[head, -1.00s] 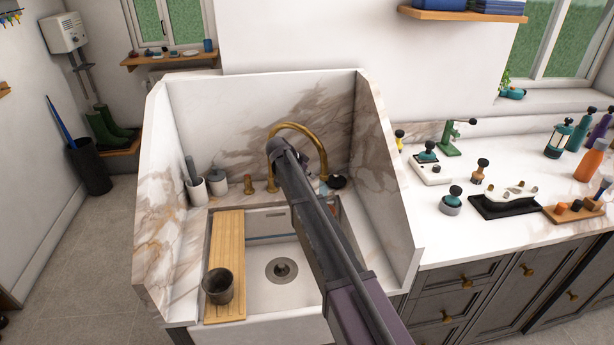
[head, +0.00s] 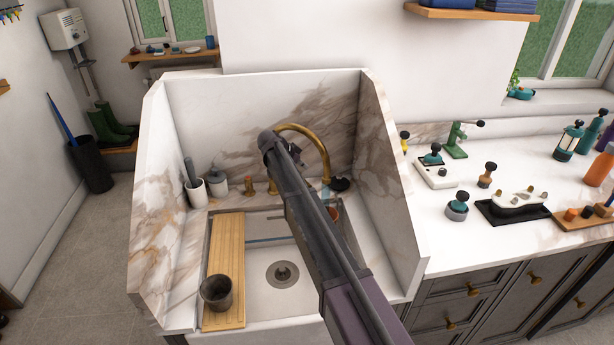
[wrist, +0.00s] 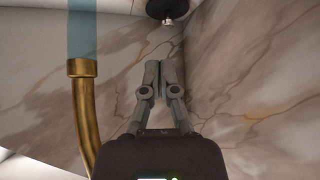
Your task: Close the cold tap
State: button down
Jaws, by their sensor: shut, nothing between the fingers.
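The brass spout (head: 322,150) arches over the back of the sink (head: 258,268). In the wrist view the spout's mouth (wrist: 82,68) is at the left, with a pale blue water stream (wrist: 82,28) at it. A small brass tap handle (head: 249,186) stands left of the spout's base. I cannot tell whether it is the cold tap; another handle may be hidden behind my arm. My gripper (wrist: 160,66) is shut and empty, beside the spout and apart from it, before the marble wall. In the head view my arm mostly hides it.
A dark round item (head: 340,184) sits at the back right corner; a black item (wrist: 165,9) shows in the wrist view. Marble side walls (head: 385,170) enclose the sink. A wooden board (head: 225,255) with a dark cup (head: 216,292) lies at the left.

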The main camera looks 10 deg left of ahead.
jog(key=shift+f, duration=0.15)
jog(key=shift+w+d+f+b, duration=0.25)
jog(key=shift+d+f+b, duration=0.15)
jog(key=shift+f+b, duration=0.9)
jog(key=shift+w+d+f+b, duration=0.3)
jog(key=shift+d+f+b, duration=0.05)
jog(key=shift+f+b, duration=0.95)
jog(key=shift+w+d+f+b, duration=0.25)
jog(key=shift+d+f+b, duration=0.15)
jog(key=shift+f+b, duration=0.9)
